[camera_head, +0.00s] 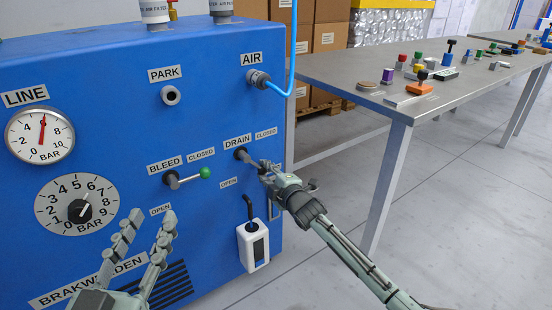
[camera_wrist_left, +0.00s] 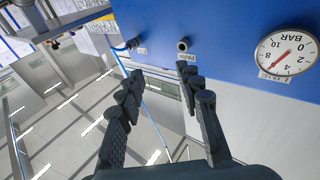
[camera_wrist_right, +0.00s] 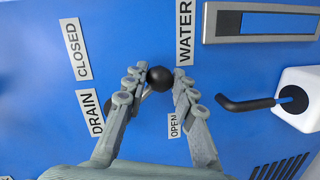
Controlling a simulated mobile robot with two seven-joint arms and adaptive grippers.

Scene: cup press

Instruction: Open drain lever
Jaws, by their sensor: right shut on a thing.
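The drain lever (camera_head: 242,154) is on the blue panel, under the DRAIN label (camera_head: 237,141). Its shaft slants slightly down to the right from the pivot. My right gripper (camera_head: 265,168) is shut on the lever at its outer end. In the right wrist view, the lever's black ball knob (camera_wrist_right: 160,78) shows between the fingertips; the fingers hide much of the shaft. The CLOSED label (camera_head: 265,133) is above the gripper and the OPEN label (camera_head: 229,184) is below left. My left gripper (camera_head: 154,222) is open and empty in front of the panel's lower left.
The bleed lever with a green knob (camera_head: 205,172) points right, left of the drain lever. A white box with a black bent handle (camera_head: 254,245) sits below my right gripper. A blue hose (camera_head: 291,60) hangs at AIR. A grey table (camera_head: 340,75) stands to the right.

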